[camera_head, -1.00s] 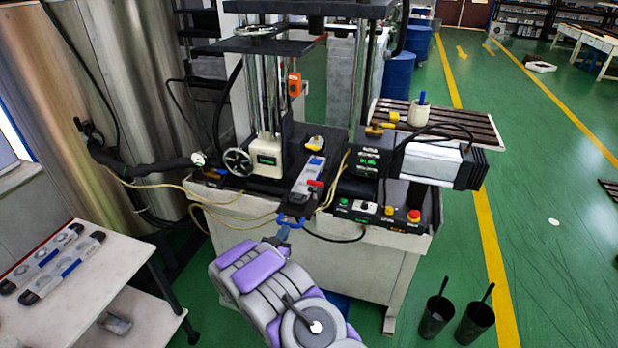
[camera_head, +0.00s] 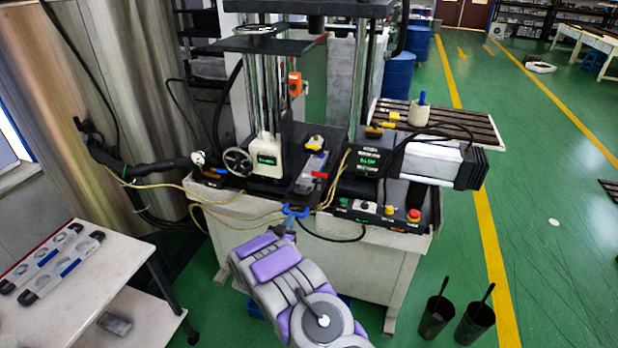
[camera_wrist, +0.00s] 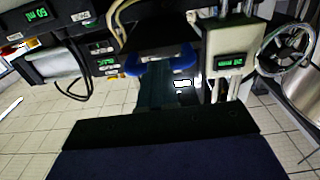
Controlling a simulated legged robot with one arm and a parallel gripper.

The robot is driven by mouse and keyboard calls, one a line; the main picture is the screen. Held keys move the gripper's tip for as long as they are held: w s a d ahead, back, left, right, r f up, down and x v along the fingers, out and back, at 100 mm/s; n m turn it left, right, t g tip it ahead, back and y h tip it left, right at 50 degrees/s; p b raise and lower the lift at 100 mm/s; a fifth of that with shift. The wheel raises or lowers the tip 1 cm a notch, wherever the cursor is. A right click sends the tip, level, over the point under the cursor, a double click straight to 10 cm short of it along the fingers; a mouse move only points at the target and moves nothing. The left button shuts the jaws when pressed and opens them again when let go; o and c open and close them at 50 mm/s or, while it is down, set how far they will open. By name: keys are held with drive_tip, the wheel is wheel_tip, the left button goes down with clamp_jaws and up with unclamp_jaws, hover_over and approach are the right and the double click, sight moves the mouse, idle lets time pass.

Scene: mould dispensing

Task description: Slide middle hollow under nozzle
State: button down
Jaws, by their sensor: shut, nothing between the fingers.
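The grey mould (camera_head: 312,168) lies in the dark track of the machine, between the upright columns. Most of its far part is hidden, so I cannot tell which hollow sits under a nozzle. A blue U-shaped handle (camera_head: 295,211) is at the near end of the track; it also shows in the wrist view (camera_wrist: 132,68). My gripper (camera_head: 289,222) is shut and empty at the near side of this handle, apparently touching it. A yellow-topped part (camera_head: 316,142) stands above the track; the nozzle tip cannot be made out.
A red lever (camera_head: 319,175) sticks out beside the mould. A handwheel (camera_head: 237,161) is to the left, a control panel with a red button (camera_head: 414,214) to the right. More moulds lie on the white table (camera_head: 110,275). Two black buckets (camera_head: 437,315) stand on the floor.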

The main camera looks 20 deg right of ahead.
drive_tip(key=shift+w+d, duration=0.2)
drive_tip(key=shift+w, duration=0.05)
drive_tip(key=shift+x, duration=0.95)
idle(1.0)
drive_tip(key=p+v, duration=0.1)
drive_tip(key=v, duration=0.6)
drive_tip(key=shift+p, duration=0.35)
